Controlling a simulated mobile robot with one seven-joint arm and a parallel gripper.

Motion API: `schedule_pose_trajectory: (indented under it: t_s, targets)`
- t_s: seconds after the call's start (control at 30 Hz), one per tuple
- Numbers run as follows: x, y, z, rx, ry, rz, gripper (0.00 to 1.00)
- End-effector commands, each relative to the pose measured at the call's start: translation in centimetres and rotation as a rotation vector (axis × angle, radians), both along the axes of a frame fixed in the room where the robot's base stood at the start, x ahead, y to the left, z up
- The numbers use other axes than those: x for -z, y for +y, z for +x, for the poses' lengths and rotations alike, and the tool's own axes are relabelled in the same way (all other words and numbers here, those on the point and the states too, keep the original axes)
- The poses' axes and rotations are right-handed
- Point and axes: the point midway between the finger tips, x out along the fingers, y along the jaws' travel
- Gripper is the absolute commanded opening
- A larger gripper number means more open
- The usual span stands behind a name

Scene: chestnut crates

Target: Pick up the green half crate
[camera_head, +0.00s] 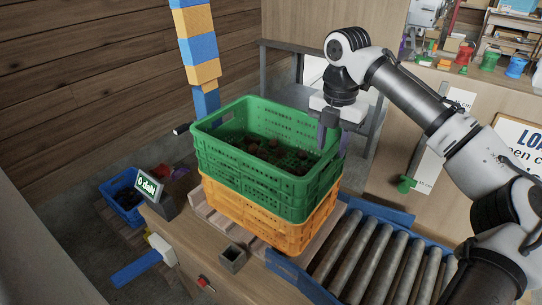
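The green half crate (262,172) is in the middle of the head view, stacked on an orange crate (262,220). Its green side shows a horizontal band, and I cannot tell if it is one crate or two nested. Several brown chestnuts (265,150) lie on its floor. My gripper (333,140) points down at the crate's far right corner. Its two dark fingers are apart, one over the inside and one near the outside of the rim. I cannot tell whether they touch the rim.
A roller conveyor (375,262) with blue rails lies right of the stack. A small display (149,188) stands at the left. A column of blue and yellow blocks (198,50) rises behind the crate. A blue bin (124,199) sits lower left.

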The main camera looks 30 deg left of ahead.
Motion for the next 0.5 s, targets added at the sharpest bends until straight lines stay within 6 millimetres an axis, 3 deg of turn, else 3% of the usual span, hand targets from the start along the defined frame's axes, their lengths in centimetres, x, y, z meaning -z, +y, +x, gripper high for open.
schedule_pose_trajectory:
  t_s: [0.27,0.5]
  targets:
    - [2.0,-0.2,0.0,0.001,0.0,-0.002,0.36]
    - [5.3,-0.3,0.0,0.0,-0.001,0.0,0.36]
